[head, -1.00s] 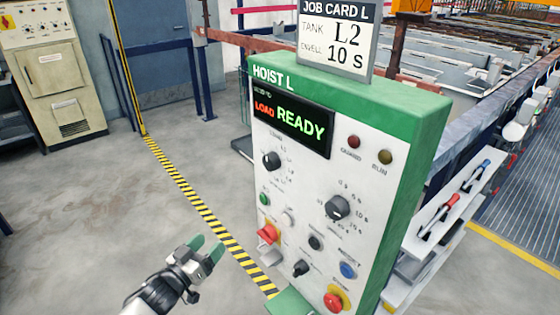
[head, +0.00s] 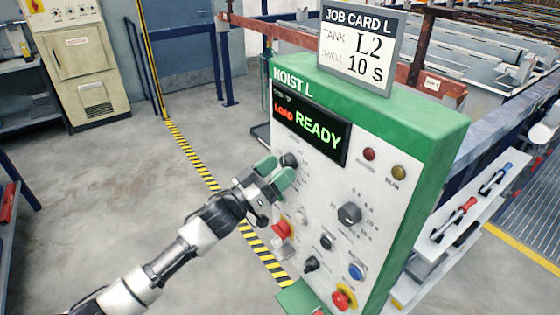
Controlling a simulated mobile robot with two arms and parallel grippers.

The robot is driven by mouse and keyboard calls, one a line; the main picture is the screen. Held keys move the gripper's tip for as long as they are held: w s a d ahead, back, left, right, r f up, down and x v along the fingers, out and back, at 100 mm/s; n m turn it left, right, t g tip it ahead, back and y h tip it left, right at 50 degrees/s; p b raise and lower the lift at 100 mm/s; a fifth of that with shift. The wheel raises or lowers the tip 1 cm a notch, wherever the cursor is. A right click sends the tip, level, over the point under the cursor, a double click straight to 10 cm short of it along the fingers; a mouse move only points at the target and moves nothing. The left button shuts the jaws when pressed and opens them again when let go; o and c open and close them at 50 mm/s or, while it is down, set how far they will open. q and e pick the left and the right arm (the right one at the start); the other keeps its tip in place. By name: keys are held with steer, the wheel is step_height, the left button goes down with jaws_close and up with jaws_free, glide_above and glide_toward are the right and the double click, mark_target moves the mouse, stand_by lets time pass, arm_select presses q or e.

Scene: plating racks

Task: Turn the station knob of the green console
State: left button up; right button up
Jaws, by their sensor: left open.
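The green console (head: 425,140), labelled HOIST L, stands in the middle with a white front panel. Its display (head: 311,122) reads LOAD READY. The station knob (head: 288,159) is a black knob at the panel's upper left, partly hidden by my fingers. My left gripper (head: 275,174) is open, its green fingertips at the station knob; I cannot tell whether they touch it. A second black knob (head: 349,214) sits to the right. The job card (head: 361,53) on top reads TANK L2, DWELL 10 S. My right gripper is not in view.
Below the knobs are a red switch (head: 281,230), a blue button (head: 357,271) and a red stop button (head: 343,298). A shelf (head: 470,215) with tools stands to the right. The floor to the left is clear, crossed by a yellow-black stripe (head: 196,160).

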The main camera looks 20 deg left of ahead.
arm_select(q)
steer(key=shift+w+d+r, duration=0.15)
steer(key=shift+w+d, duration=0.1)
steer(key=shift+w, duration=0.05)
steer(key=shift+c, duration=0.2)
steer(key=c, duration=0.9)
